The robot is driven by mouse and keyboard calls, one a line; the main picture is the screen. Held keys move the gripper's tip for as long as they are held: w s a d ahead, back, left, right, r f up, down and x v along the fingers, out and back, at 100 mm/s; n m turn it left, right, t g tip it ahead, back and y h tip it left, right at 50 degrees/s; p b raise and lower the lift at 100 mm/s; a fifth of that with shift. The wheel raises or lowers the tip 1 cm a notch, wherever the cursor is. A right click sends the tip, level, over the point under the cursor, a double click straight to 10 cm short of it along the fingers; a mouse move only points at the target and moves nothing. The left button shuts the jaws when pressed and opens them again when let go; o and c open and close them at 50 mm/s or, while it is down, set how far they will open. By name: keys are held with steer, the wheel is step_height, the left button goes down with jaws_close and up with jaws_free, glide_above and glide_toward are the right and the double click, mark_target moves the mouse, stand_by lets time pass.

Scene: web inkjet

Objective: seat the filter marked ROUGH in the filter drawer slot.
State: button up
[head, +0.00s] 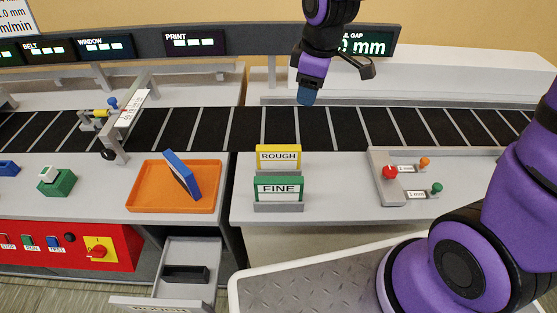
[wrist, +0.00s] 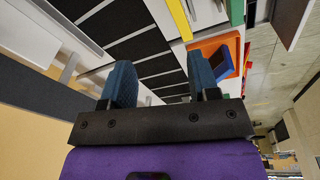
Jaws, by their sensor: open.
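The filter marked ROUGH (head: 278,157) has a yellow frame and stands upright in a grey holder on the light counter. Its yellow edge also shows in the wrist view (wrist: 180,18). The filter drawer (head: 188,252) is pulled out at the lower left, with a dark slot block (head: 185,274) inside; no filter is visible in it. My gripper (head: 307,97) is open and empty, above the far side of the belt, behind and right of the ROUGH filter. Its two blue fingers stand apart in the wrist view (wrist: 162,85).
A green filter marked FINE (head: 278,190) stands just in front of ROUGH. An orange tray (head: 145,203) holds a tilted blue-framed piece (head: 181,174). A panel with red, orange and green knobs (head: 390,190) lies right. The black belt (head: 240,128) runs behind.

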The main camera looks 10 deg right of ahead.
mark_target(279, 147)
steer(key=a+f+n, duration=0.1)
steer(key=a+f, duration=0.1)
steer(key=f, duration=0.2)
steer(key=w+a+f+n+g, duration=0.1)
steer(key=f, duration=0.4)
steer(key=a+f+n, duration=0.1)
steer(key=a+f, duration=0.1)
steer(key=f, duration=0.2)
steer(key=shift+w+a+f, duration=0.25)
steer(key=shift+w+a, duration=0.05)
steer(key=shift+w, duration=0.1)
steer(key=shift+s+a+f, duration=0.1)
steer(key=shift+a+f, duration=0.05)
steer(key=shift+f, duration=0.75)
steer(key=shift+s+a+f, duration=0.1)
steer(key=shift+a+f, duration=0.05)
steer(key=shift+f, duration=0.7)
steer(key=shift+s+a+f, duration=0.1)
steer(key=shift+a+f, duration=0.05)
steer(key=shift+f, duration=0.75)
jaws_close()
